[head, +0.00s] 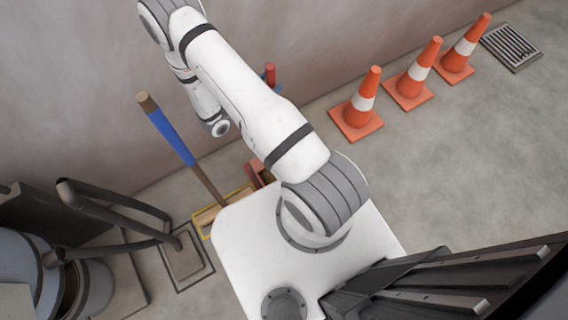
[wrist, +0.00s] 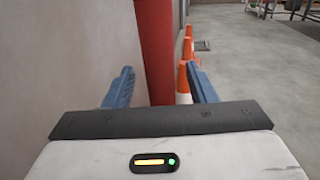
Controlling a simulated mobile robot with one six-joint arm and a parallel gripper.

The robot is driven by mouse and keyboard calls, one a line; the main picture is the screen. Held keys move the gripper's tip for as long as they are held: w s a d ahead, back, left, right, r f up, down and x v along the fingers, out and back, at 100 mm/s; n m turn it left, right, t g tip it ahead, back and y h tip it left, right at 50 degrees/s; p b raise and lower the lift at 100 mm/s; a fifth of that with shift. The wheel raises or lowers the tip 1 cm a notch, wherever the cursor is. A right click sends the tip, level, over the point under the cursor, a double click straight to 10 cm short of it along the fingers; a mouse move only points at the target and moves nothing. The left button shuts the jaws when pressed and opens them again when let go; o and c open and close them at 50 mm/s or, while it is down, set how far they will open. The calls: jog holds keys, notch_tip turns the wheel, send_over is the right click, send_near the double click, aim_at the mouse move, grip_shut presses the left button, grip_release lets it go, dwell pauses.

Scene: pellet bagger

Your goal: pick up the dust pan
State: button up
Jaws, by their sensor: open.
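The dust pan's red pan (head: 257,172) stands on the floor near the wall, mostly hidden behind my arm in the head view. The top of its upright red handle (head: 270,72) shows just past my arm. My gripper (wrist: 162,88) is open around the handle. In the head view only a bit of blue finger (head: 279,88) shows.
A broom with a blue and wooden stick (head: 172,135) leans at the wall, left of the dust pan. Three orange cones (head: 364,97) stand along the wall to the right, before a floor grate (head: 511,46). Dark pipes (head: 115,210) stand at lower left.

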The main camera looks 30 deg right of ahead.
jog(key=shift+w+d, duration=0.1)
jog(key=shift+d, duration=0.45)
jog(key=c, duration=1)
grip_shut()
jog(key=shift+r, duration=0.1)
